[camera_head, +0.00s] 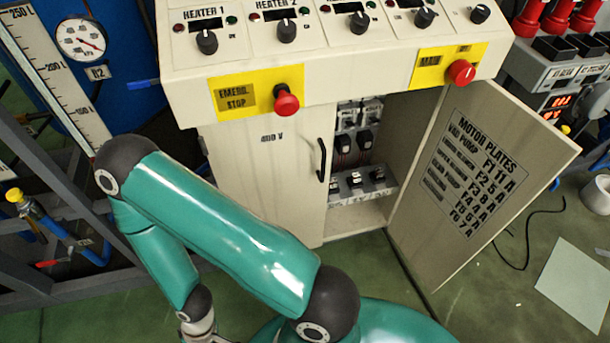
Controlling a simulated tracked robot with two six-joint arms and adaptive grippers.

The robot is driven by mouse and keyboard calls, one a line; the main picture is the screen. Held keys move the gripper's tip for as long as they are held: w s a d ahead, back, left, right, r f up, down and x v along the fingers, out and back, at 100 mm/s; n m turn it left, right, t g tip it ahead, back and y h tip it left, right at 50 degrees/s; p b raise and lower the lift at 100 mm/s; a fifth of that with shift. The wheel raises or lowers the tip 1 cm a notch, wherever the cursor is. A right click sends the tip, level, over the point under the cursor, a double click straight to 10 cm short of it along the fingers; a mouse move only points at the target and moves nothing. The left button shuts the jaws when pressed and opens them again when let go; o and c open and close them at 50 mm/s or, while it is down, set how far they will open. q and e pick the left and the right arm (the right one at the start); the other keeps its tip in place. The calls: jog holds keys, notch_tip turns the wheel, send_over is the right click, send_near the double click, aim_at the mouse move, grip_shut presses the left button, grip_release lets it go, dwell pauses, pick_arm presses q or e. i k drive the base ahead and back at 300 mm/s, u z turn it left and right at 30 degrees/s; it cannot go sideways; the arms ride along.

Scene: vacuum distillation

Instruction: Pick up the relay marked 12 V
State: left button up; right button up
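No mark reading 12 V can be made out. The open cabinet (260,180) holds small dark blocks, which may be relays or breakers. Several stand on a lower grey ledge (345,197), including one block (354,180). Others sit on the panel above it, such as a black block (365,140). Their markings are too small to read. My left arm bends at the left, with its wrist at the bottom edge. Its gripper fingers are cut off below the frame. My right gripper is out of view.
The cabinet door (485,180) stands open to the right, with a motor plates list. Red emergency stop (286,104) and main (461,73) knobs project from the console above. A gauge (81,39) and scale stand at left. Paper (575,285) and a cable (527,240) lie on the floor.

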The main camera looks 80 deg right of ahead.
aim_at(333, 182)
jog(key=z, duration=0.2)
jog(key=k, duration=0.5)
jog(key=z, duration=0.95)
jog(key=i, duration=0.4)
jog(key=z, duration=0.55)
jog(key=k, duration=0.45)
jog(key=z, duration=0.2)
jog(key=i, duration=0.55)
jog(key=u, duration=0.05)
